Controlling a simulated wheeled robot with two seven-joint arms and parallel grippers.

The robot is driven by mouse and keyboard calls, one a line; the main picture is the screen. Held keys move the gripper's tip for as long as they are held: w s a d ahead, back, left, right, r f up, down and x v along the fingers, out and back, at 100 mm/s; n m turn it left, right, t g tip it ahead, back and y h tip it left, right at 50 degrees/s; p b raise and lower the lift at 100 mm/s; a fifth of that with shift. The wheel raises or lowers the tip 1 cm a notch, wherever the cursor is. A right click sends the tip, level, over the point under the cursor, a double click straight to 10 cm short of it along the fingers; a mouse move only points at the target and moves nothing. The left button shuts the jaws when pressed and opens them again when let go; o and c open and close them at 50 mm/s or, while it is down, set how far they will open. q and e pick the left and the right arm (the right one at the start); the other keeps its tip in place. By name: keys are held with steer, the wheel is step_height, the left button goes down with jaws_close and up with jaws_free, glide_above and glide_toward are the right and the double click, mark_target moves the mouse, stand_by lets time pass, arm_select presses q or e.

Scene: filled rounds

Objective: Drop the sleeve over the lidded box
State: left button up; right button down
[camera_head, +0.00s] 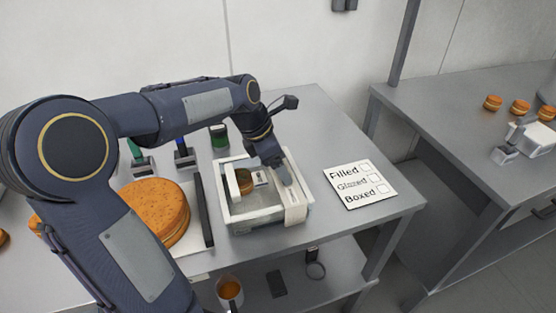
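My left arm reaches in from the left, and its gripper (280,171) points down over the right part of a pale open-topped tray (238,219). The arm hides part of the tray, and the fingertips are too small and dark to show their gap. A white band-like piece (294,206), perhaps the sleeve, stands at the tray's right side just below the gripper. I cannot tell whether the gripper touches it. A small round orange-brown cake (244,181) sits inside the tray beside white parts. I cannot make out a lidded box for certain. My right gripper is not in view.
A large orange-brown round (160,210) lies left of the tray, with a dark upright bar (203,211) between. A card (360,185) reading Filled, Glazed, Boxed lies right on clear tabletop. A second table (450,120) at right holds small rounds and a white box (535,139).

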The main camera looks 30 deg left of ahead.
arm_select(q)
steer(key=shift+f, duration=0.15)
steer(key=o, duration=1)
step_height(320, 180, up, 7)
steer(key=p, duration=0.7)
steer(key=s+d+m+t, duration=0.1)
steer(key=s+d+m, duration=0.3)
steer(key=s+m, duration=0.6)
steer(key=s+d+f+m+t, duration=0.1)
steer(key=s+d+m, duration=0.3)
steer(key=s+m, duration=0.7)
steer(key=m, duration=0.4)
steer(key=shift+s+f+m+h, duration=0.25)
steer(key=shift+f+m+h, duration=0.05)
steer(key=shift+m+h, duration=0.1)
